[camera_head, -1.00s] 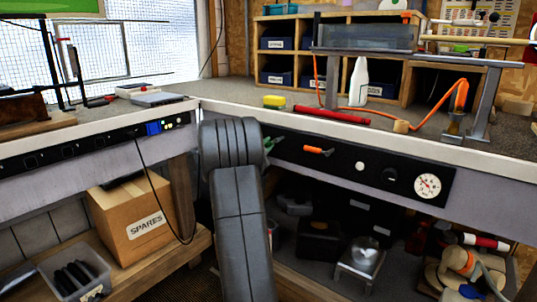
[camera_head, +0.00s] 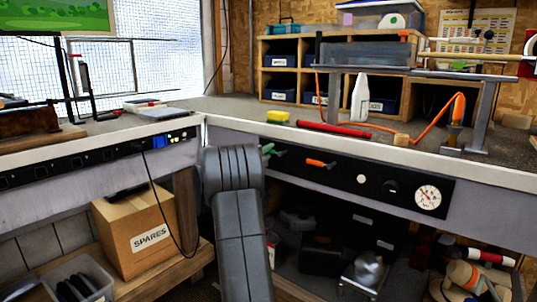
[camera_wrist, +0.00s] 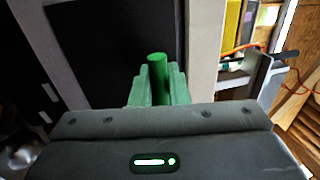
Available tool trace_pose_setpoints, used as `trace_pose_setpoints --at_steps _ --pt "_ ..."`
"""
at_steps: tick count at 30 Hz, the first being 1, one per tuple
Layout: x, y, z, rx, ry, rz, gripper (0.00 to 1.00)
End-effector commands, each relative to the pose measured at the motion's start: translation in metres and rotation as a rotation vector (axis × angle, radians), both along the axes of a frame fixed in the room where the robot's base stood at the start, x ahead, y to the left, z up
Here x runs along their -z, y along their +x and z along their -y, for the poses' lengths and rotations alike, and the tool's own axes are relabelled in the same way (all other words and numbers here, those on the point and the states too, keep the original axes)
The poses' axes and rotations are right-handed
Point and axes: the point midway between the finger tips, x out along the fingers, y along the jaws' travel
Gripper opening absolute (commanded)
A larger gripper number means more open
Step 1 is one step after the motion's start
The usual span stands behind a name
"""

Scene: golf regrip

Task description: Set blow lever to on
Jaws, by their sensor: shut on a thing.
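My gripper (camera_wrist: 158,90) is shut on a green lever (camera_wrist: 158,72), a round rod between its green fingers in the wrist view. A dark panel shows behind it there. In the head view, my grey arm reaches to the black control panel (camera_head: 340,177) under the bench top and hides most of the gripper. A bit of green (camera_head: 268,151) shows at the arm's right edge; I cannot tell whether it is finger or lever. An orange lever (camera_head: 321,163) lies nearly level on the panel to the right, apart from my gripper. No lever label is readable.
Right of the orange lever are a white knob (camera_head: 361,179), a black knob (camera_head: 390,187) and a gauge (camera_head: 428,197). The bench edge (camera_head: 330,150) runs above the panel. Below are a cardboard box (camera_head: 135,228) and dark bins. An orange hose (camera_head: 437,120) lies on the bench.

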Motion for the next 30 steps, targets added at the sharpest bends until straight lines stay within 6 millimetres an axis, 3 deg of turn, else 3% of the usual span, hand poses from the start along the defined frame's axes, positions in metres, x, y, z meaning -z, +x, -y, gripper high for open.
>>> trace_pose_setpoints --at_steps 11,12,15,25,30 --pt "0.001 0.0 0.0 0.001 0.006 0.002 0.0" --pt "0.001 0.0 0.0 0.001 0.006 0.002 0.21" --pt "0.0 0.0 0.0 0.0 0.005 0.002 0.34" --pt "0.0 -0.003 -0.003 -0.001 0.005 0.002 0.34" --pt "0.004 -0.022 -0.017 -0.003 0.004 -0.001 0.34"
